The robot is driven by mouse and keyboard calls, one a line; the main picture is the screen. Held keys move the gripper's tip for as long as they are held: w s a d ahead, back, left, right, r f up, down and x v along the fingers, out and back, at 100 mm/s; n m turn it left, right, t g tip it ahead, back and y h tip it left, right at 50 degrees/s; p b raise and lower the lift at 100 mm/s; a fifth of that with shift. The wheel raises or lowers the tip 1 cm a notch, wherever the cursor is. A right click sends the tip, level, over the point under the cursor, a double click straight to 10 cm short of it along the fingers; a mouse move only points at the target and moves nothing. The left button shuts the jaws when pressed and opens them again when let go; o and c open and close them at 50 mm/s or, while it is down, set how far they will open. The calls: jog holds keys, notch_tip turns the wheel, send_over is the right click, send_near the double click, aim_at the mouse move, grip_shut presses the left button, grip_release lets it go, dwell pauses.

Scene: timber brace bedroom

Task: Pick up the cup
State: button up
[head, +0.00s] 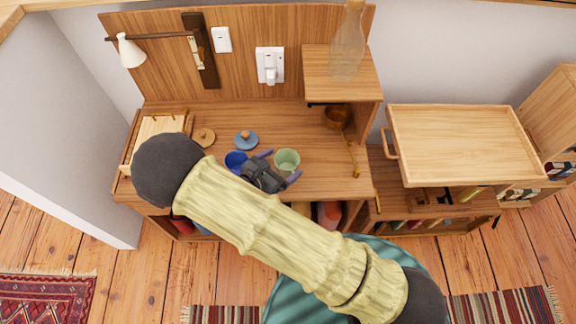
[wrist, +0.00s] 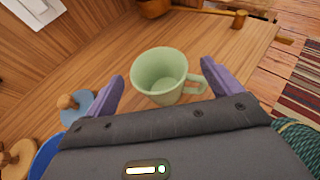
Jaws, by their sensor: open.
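A pale green cup (wrist: 165,76) with a handle on its right stands upright on the wooden desk in the wrist view. It also shows in the head view (head: 287,161). My gripper (wrist: 163,82) is open, with one purple finger to the left of the cup and the other to the right, near the handle. The fingers look apart from the cup. In the head view my gripper (head: 278,171) is over the desk beside the cup, partly hidden by my arm.
A blue cup (head: 235,160) stands left of my gripper. A blue lid (head: 246,140) and a tan lid (head: 204,137) lie behind it. A brown pot (head: 337,116) and a raised shelf (head: 335,92) with a glass bottle (head: 348,45) are at the right. Desk (head: 290,120) behind the cup is clear.

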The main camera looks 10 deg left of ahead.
aim_at(294, 155)
jog(key=x, duration=0.5)
jog(key=shift+w+f, duration=0.1)
jog(key=shift+w, duration=0.1)
jog(key=shift+a, duration=0.1)
jog(key=shift+c, duration=0.2)
jog(key=c, duration=1.1)
jog(key=shift+c, duration=0.2)
notch_tip(294, 155, up, 10)
jog(key=shift+p, duration=0.45)
